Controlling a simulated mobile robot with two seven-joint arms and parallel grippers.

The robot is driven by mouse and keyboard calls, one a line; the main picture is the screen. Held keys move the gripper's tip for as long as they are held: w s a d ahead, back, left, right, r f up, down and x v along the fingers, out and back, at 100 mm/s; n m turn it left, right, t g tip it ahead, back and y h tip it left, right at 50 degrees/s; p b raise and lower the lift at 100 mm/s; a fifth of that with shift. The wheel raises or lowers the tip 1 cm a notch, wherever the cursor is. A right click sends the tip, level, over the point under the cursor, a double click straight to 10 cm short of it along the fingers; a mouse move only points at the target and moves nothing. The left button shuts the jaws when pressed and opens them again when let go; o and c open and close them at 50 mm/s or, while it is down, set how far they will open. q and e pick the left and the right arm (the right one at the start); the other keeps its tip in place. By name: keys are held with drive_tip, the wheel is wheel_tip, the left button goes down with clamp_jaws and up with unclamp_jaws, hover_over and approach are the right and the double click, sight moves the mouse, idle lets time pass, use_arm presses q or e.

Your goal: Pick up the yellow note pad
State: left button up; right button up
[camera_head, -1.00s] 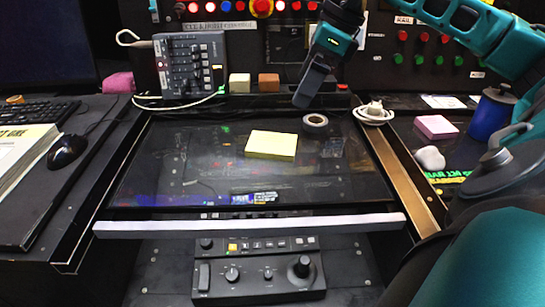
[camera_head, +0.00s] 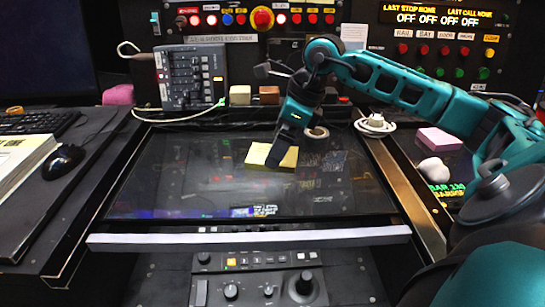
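The yellow note pad (camera_head: 257,156) lies flat on the dark glass panel (camera_head: 180,180) in the middle of the view. My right gripper (camera_head: 275,163) reaches in from the right and points down at the pad. Its fingers overlap the pad's right part in the picture and hide some of it. I cannot tell whether the fingers touch the pad or how far apart they are. My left gripper is not in view.
A tape roll (camera_head: 317,132) is just right of my gripper. A cable coil (camera_head: 375,124), a pink note pad (camera_head: 438,139) and a white mouse-like object (camera_head: 433,168) are at the right. A grey mixer box (camera_head: 190,76) stands behind. The panel's left half is clear.

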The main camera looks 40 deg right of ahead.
drive_tip(key=shift+x, duration=0.9)
drive_tip(key=c, duration=0.9)
drive_tip(key=shift+c, duration=0.4)
drive_tip(key=shift+r, duration=0.15)
